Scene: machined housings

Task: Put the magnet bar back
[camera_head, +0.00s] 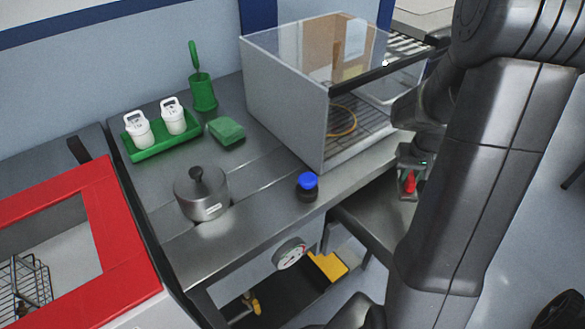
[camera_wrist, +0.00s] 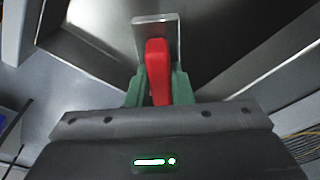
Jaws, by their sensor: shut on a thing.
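A red bar-shaped piece (camera_wrist: 157,70), which I take for the magnet bar or its handle, stands between the green fingers of my gripper (camera_wrist: 160,88) in the wrist view. My gripper is shut on it. A small grey metal plate (camera_wrist: 146,22) shows right behind its far end; I cannot tell whether the two are joined. In the head view the red piece (camera_head: 410,182) hangs under my gripper (camera_head: 411,166), at the right, beside the bench's front edge and in front of the glass-topped box. My arm hides part of this area.
A glass-topped metal box (camera_head: 285,100) stands on the steel bench (camera_head: 265,225). A blue-capped jar (camera_head: 307,186) is near the front edge, with a lidded pot (camera_head: 202,193) to its left. A green tray (camera_head: 160,146) holds two white bottles. A red-framed machine (camera_head: 120,240) is at left.

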